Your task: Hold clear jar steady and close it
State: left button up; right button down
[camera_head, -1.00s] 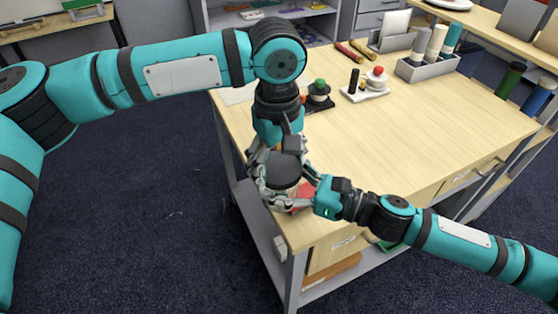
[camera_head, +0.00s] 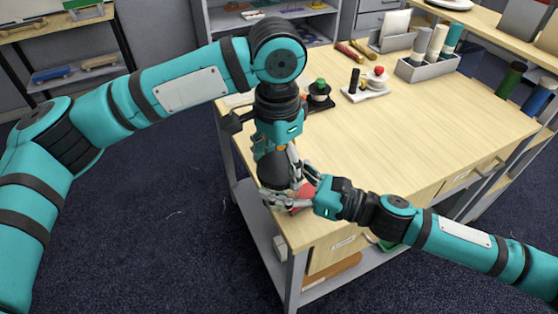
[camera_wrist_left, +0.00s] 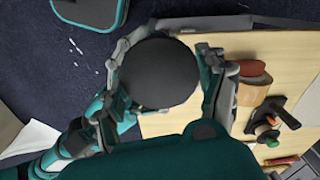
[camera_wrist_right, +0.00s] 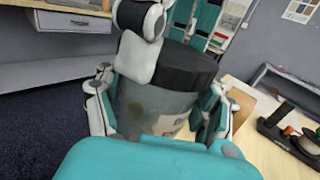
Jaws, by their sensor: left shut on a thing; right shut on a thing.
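The clear jar (camera_wrist_right: 150,108) stands upright near the table's corner, with my right gripper (camera_wrist_right: 160,125) shut around its body from the side. In the head view my right gripper (camera_head: 302,190) sits low at the jar. A black round lid (camera_wrist_right: 183,66) is on top of the jar and looks level. It also shows from above in the left wrist view (camera_wrist_left: 158,73). My left gripper (camera_wrist_left: 165,75) is above the jar, with its fingers shut around the lid's rim. In the head view my left gripper (camera_head: 276,165) partly hides the lid and jar.
A red round thing (camera_wrist_left: 232,60) and a wooden piece lie beside the jar. A black stand (camera_head: 319,95), a white base with small pieces (camera_head: 368,88) and a grey holder with cylinders (camera_head: 430,65) are farther back. The table's middle is clear.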

pick_arm(q)
jog(key=o, duration=1.3)
jog(key=shift+r, duration=2.25)
jog(key=n, duration=0.1)
jog(key=r+n, duration=0.1)
jog(key=n, duration=0.3)
jog(key=shift+r, duration=0.4)
jog(key=n, duration=0.2)
jog(key=r+n, duration=0.1)
jog(key=n, duration=0.3)
jog(key=shift+s+a+r, duration=0.1)
jog(key=shift+r, duration=0.3)
